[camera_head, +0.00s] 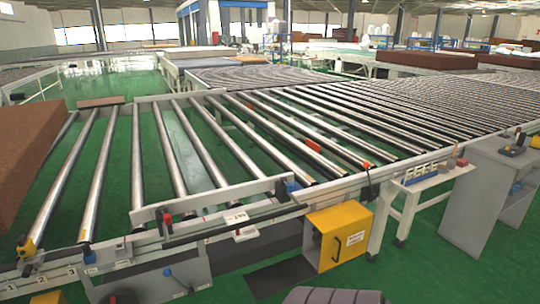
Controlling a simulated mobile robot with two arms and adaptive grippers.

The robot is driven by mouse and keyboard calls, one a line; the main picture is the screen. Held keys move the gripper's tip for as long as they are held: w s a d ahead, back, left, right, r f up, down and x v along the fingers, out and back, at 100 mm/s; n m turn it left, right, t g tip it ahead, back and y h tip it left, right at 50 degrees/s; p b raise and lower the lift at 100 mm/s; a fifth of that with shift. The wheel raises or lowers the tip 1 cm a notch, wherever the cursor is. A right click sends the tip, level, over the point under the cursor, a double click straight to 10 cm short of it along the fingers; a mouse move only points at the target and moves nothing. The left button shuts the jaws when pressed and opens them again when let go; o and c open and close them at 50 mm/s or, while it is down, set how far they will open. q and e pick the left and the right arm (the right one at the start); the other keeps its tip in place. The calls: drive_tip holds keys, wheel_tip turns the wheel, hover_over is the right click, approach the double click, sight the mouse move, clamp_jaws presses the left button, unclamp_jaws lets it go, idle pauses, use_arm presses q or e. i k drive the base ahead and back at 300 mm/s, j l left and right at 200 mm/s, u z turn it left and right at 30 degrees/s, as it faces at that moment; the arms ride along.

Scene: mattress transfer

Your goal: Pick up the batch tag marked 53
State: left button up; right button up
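Neither of my grippers shows in the head view. I cannot pick out a tag that reads 53. A white label (236,216) with small dark marks sits on the front rail of the roller conveyor, and its marks are too small to read surely. A second white piece (245,234) lies just below it. Several small white pieces (418,171) stand in a row on a narrow white side table (430,183) at the right; any marks on them are too small to read.
A roller conveyor (137,165) fills the middle. A brown mattress block (30,145) lies at the left. A yellow box (338,236) sits below the front rail. A grey cabinet (487,192) stands at the right, with small items on top. Green floor (420,262) is clear between them.

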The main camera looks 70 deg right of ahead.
sight(417, 170)
drive_tip(key=z, duration=2.05)
drive_tip(key=i+l+z, duration=0.2)
drive_tip(key=l, duration=0.2)
drive_tip(key=l+z, duration=0.15)
drive_tip(key=l, duration=0.25)
drive_tip(key=i+l+z, duration=0.2)
drive_tip(key=l, duration=0.15)
drive_tip(key=l+z, duration=0.2)
drive_tip(key=l, duration=0.2)
drive_tip(key=i+l+z, duration=0.15)
drive_tip(key=i+l, duration=0.05)
drive_tip(key=l, duration=0.1)
